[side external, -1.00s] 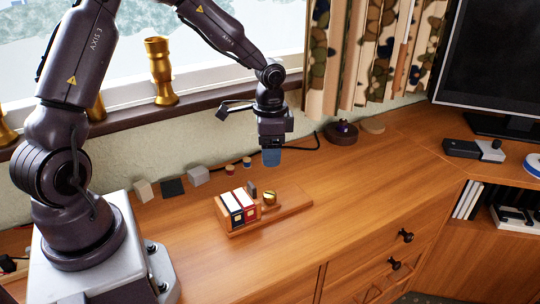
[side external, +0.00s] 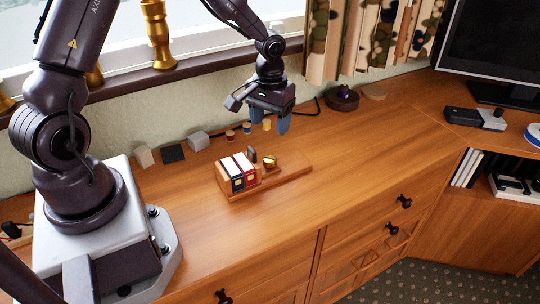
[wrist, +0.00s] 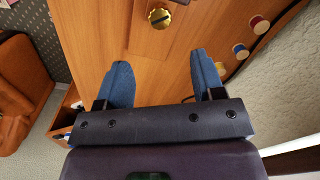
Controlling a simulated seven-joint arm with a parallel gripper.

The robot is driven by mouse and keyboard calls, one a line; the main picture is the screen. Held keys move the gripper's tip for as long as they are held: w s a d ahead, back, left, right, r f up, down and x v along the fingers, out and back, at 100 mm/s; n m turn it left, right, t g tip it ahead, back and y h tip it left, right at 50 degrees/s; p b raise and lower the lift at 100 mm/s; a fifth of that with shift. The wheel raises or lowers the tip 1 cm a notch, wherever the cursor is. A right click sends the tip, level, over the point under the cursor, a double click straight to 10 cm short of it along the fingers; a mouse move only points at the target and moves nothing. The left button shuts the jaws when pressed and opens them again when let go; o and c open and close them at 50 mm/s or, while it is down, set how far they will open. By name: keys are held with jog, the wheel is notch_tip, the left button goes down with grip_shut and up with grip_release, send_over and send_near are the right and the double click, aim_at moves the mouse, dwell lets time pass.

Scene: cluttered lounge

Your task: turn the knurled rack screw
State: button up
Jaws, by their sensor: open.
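The knurled rack screw is a round brass knob (side external: 270,161) on the right part of a small wooden rack (side external: 292,179). In the wrist view the knob (wrist: 159,18) sits at the top middle with a dark slot across its face. My gripper (side external: 284,123) hangs above and slightly behind the knob, apart from it. In the wrist view my gripper (wrist: 160,60) shows two blue fingers spread wide with nothing between them. The knob lies beyond the fingertips, roughly centred on the gap.
Two small books, blue (side external: 232,175) and red (side external: 246,170), stand in the rack's left part. Grey and black blocks (side external: 173,153) and several small spools (side external: 231,135) line the wall. The desk right of the rack is clear. A monitor (side external: 495,55) stands far right.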

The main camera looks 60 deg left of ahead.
aim_at(270, 159)
notch_tip(270, 159, down, 11)
jog(key=shift+r, duration=0.1)
dwell(0.3)
jog(key=c, duration=0.9)
